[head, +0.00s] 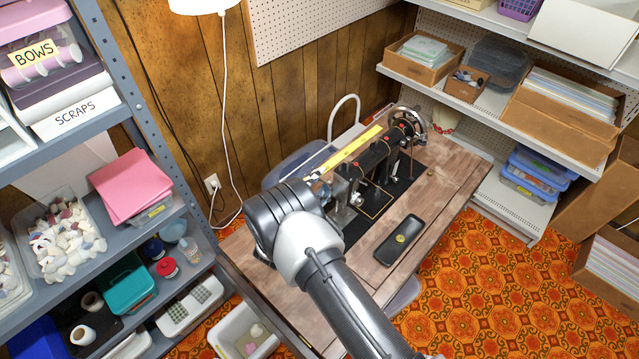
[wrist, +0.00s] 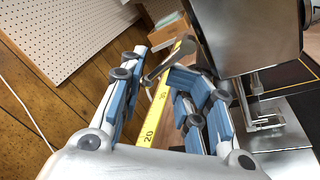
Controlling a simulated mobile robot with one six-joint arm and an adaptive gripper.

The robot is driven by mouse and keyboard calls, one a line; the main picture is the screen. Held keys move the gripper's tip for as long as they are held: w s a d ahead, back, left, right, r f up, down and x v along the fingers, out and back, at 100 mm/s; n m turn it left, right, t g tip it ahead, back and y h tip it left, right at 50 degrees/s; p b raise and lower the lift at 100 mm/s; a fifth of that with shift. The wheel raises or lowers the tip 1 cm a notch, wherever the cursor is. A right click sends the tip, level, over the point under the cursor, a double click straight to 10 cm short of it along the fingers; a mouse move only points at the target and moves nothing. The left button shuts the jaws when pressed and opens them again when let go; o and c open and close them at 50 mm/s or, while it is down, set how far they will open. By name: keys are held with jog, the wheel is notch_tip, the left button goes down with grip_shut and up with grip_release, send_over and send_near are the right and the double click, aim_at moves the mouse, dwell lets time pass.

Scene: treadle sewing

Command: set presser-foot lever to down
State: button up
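The black sewing machine (head: 376,158) stands on a wooden table, and its silvery head end (wrist: 250,35) fills the upper right of the wrist view. A curved metal lever (wrist: 163,64), which looks like the presser-foot lever, sticks out from behind that end. My gripper (wrist: 160,66) is open, its two blue-padded fingers apart. In the wrist view the lever's end shows in the gap between the fingertips, close to the right one; I cannot tell whether they touch. In the head view my arm's wrist hides the gripper and the lever.
A yellow measuring strip (head: 350,152) lies behind the machine and shows between my fingers (wrist: 157,108). A black oblong tray (head: 399,240) lies on the table (head: 450,165) in front. A pegboard wall (wrist: 70,35) is at the left of the wrist view. Shelves flank the table.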

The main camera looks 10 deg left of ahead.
jog(key=shift+s+f, duration=0.1)
jog(key=shift+f, duration=0.05)
jog(key=shift+s+a, duration=0.15)
jog(key=shift+s, duration=0.15)
jog(key=v, duration=1.1)
jog(key=shift+s, duration=0.2)
